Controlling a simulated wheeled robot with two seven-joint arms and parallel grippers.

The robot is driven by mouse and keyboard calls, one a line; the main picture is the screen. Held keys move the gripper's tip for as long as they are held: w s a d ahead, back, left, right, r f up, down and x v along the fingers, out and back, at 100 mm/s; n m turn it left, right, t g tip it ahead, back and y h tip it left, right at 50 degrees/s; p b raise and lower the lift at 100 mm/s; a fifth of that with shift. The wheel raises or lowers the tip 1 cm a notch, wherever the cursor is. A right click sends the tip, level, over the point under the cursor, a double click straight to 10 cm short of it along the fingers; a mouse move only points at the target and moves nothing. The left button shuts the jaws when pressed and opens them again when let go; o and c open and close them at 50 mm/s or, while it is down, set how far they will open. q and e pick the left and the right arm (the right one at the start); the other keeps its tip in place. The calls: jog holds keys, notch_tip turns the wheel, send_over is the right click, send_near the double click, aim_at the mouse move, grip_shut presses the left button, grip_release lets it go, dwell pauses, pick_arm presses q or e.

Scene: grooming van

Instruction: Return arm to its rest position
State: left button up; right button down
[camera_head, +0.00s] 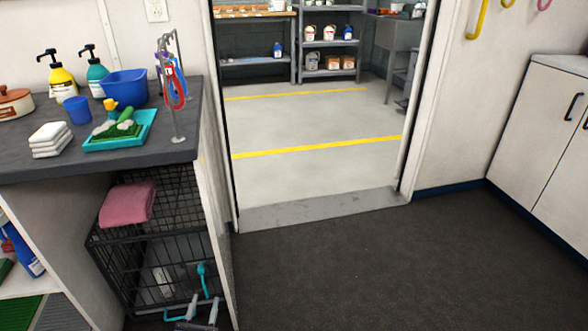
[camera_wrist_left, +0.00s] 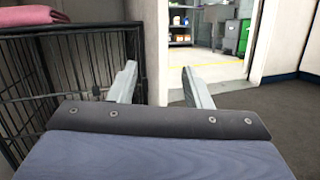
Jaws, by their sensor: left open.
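My left gripper (camera_head: 204,303) shows at the bottom of the head view, low in front of the wire cage (camera_head: 125,245). In the left wrist view my left gripper (camera_wrist_left: 160,82) has its two grey fingers spread apart with nothing between them. The cage (camera_wrist_left: 60,80) stands to the left of the fingers in that view, and the open doorway (camera_wrist_left: 205,60) lies beyond them to the right. My right gripper is in neither view.
A dark counter (camera_head: 40,172) above the cage carries a teal tray (camera_head: 100,142), a blue basin (camera_head: 124,88), pump bottles and folded white cloths. A pink towel (camera_head: 127,204) lies on the cage. White cabinets (camera_head: 540,130) stand right. The dark floor (camera_head: 400,265) is clear.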

pick_arm(q)
jog(key=s+d+r+m+g+h, duration=0.1)
jog(key=d+r+m+g+h, duration=0.4)
jog(key=r+m+h, duration=0.8)
jog(key=s+d+r+m+g+h, duration=0.3)
jog(key=s+d+r+m+g, duration=0.45)
jog(key=r+m+g, duration=0.3)
jog(key=s+a+r+m+g+y, duration=0.1)
jog(key=s+a+m+g+y, duration=0.1)
jog(key=s+m+y, duration=0.4)
jog(key=s+a+r+m+g+y, duration=0.15)
jog(key=s+y, duration=0.25)
jog(key=s, duration=0.5)
jog(key=s+a+r+m+t+y, duration=0.1)
jog(key=s+a+t+y, duration=0.1)
jog(key=a+t+y, duration=0.2)
notch_tip(320, 180, up, 30)
jog(key=p, duration=3)
jog(key=shift+a, duration=0.4)
jog(key=shift+s, duration=0.1)
